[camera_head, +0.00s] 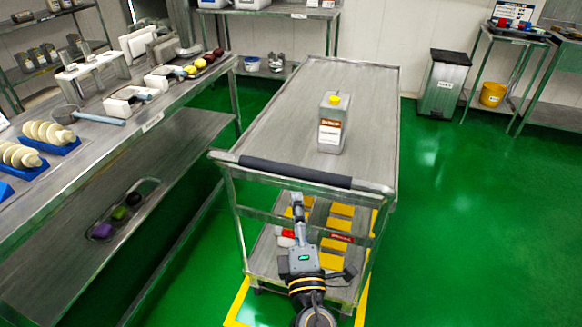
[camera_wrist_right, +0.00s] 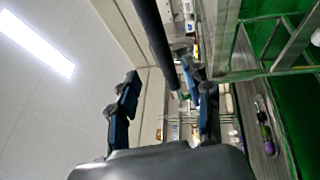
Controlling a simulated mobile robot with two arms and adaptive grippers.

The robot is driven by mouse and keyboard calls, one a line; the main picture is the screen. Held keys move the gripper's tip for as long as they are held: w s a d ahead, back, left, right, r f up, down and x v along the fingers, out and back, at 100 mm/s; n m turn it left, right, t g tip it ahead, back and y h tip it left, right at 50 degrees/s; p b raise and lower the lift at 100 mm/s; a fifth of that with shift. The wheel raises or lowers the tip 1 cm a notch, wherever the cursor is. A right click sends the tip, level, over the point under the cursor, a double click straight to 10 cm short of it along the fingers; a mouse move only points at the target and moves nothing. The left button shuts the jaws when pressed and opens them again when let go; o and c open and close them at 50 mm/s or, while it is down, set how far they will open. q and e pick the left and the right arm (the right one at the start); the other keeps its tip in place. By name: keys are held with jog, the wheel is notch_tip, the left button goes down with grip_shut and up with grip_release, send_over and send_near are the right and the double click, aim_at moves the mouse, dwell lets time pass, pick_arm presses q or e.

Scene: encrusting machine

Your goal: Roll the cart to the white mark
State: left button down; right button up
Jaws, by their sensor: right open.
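The metal cart (camera_head: 290,95) stands in the middle of the head view, with a dark padded handle (camera_head: 296,172) along its near edge. My right gripper (camera_head: 297,204) is at the handle, just below it in the picture. In the right wrist view my right gripper (camera_wrist_right: 165,90) is open, and the dark handle bar (camera_wrist_right: 153,35) appears between its two fingers. I cannot tell whether they touch it. A metal can with a yellow cap (camera_head: 332,128) stands upright on the cart top. No white mark shows on the floor. My left gripper is out of view.
A long metal workbench (camera_head: 190,88) with trays and tools runs along the left, close to the cart. Yellow floor tape (camera_head: 238,302) shows beside the cart's near legs. A grey bin (camera_head: 443,85) and yellow bucket (camera_head: 492,94) stand at the back right. The green floor (camera_head: 470,220) right of the cart is clear.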

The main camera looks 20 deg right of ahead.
aim_at(294, 177)
jog(key=p+x, duration=0.2)
jog(key=x, duration=0.7)
jog(key=shift+w+d+p, duration=0.1)
jog(key=shift+w+p, duration=0.25)
jog(key=shift+w+d, duration=0.15)
jog(key=shift+w, duration=0.3)
grip_shut()
